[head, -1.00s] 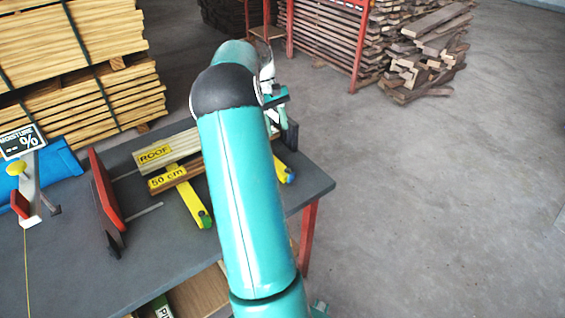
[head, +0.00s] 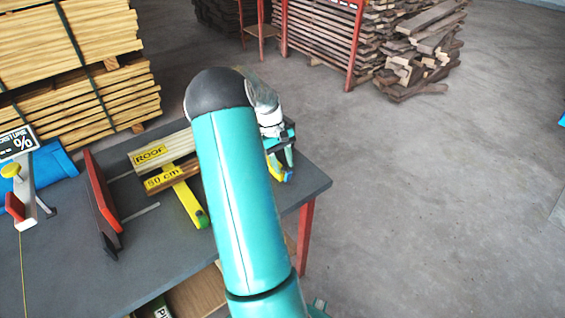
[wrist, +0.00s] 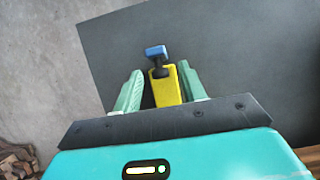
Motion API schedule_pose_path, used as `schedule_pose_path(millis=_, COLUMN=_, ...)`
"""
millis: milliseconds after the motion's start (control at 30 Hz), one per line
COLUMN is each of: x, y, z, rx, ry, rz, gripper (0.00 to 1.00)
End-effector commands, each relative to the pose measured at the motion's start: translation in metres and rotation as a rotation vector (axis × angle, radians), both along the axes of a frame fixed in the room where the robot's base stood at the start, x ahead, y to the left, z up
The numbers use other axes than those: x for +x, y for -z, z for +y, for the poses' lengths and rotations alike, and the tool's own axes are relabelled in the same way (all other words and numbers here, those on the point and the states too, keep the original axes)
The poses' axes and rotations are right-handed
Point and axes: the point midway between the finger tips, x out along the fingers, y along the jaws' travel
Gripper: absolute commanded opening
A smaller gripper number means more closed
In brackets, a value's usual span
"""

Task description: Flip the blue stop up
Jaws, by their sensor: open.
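The blue stop (wrist: 156,51) shows in the wrist view as a small blue block on a dark mount, at the end of a yellow bar (wrist: 167,88). My gripper (wrist: 160,76) is open, with one pale green finger on each side of the yellow bar. The stop lies just beyond the fingertips, and I cannot tell whether anything touches. In the head view my gripper (head: 282,158) is over the bench's right end, above the right yellow piece (head: 273,166). My arm hides part of the boards there.
The grey bench (head: 165,240) carries boards labelled ROOF (head: 150,157) and 50 cm (head: 165,179), a second yellow bar (head: 190,205) and an upright red-edged plate (head: 101,200). Stacked timber stands behind.

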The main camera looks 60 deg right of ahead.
Motion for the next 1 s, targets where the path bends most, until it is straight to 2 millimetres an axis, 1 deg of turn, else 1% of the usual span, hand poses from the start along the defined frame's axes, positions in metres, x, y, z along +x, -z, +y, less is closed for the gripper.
schedule_pose_path(millis=200, x=0.0, y=0.001, z=0.0, rx=0.0, ry=0.0, rz=0.0, gripper=0.41)
schedule_pose_path(millis=233, x=0.0, y=0.001, z=0.0, rx=0.0, ry=0.0, rz=0.0, gripper=0.4)
schedule_pose_path(millis=433, x=0.0, y=0.0, z=0.0, rx=0.0, ry=0.0, rz=0.0, gripper=0.0)
schedule_pose_path(millis=667, x=0.002, y=0.002, z=-0.001, rx=0.014, ry=-0.002, rz=0.025, gripper=0.0)
schedule_pose_path(millis=1000, x=0.013, y=0.009, z=-0.007, rx=0.103, ry=-0.002, rz=0.2, gripper=0.0)
